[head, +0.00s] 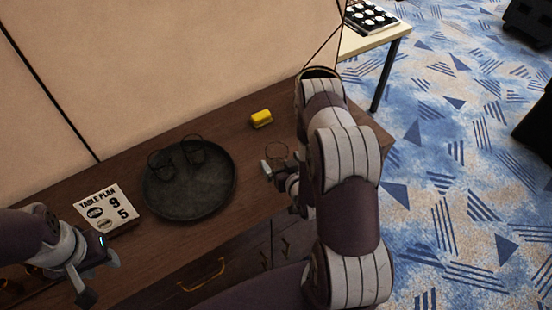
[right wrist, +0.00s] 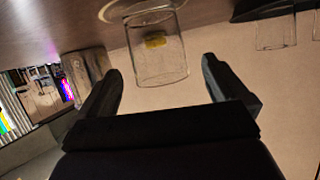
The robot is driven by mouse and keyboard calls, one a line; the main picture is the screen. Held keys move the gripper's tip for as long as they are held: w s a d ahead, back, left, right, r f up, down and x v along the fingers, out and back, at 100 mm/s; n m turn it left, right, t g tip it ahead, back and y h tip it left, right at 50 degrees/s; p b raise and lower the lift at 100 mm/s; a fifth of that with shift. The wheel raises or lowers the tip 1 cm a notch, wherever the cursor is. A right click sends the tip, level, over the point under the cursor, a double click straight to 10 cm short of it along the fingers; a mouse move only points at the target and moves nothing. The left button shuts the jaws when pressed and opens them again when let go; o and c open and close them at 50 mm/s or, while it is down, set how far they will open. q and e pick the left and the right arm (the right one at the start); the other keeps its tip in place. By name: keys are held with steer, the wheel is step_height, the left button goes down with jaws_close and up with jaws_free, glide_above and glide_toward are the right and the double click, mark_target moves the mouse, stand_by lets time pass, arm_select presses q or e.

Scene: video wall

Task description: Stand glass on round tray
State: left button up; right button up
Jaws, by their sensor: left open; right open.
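A clear glass (head: 278,152) stands on the wooden cabinet top to the right of the dark round tray (head: 190,208). The glass (right wrist: 160,62) shows large in the right wrist view, upside down, in line with the gap between the fingers. My right gripper (head: 272,172) is open at the near side of the glass, not closed on it. Two similar glasses (head: 194,151) (head: 161,164) stand on the far part of the tray. My left gripper (head: 97,268) is open and empty at the lower left, near the cabinet's front edge.
A table plan sign (head: 107,206) stands just left of the tray. A small yellow block (head: 261,118) lies behind the glass. A round container (head: 320,73) is at the cabinet's far right end, partly behind my right arm. The tray's near half is clear.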

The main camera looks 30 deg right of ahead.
mark_target(273, 151)
steer(key=p+x, duration=0.1)
steer(key=x, duration=0.3)
steer(key=shift+p, duration=0.4)
steer(key=shift+w+d+f, duration=0.25)
steer(key=shift+w+f, duration=0.1)
steer(key=shift+w, duration=0.05)
steer(key=shift+a, duration=0.1)
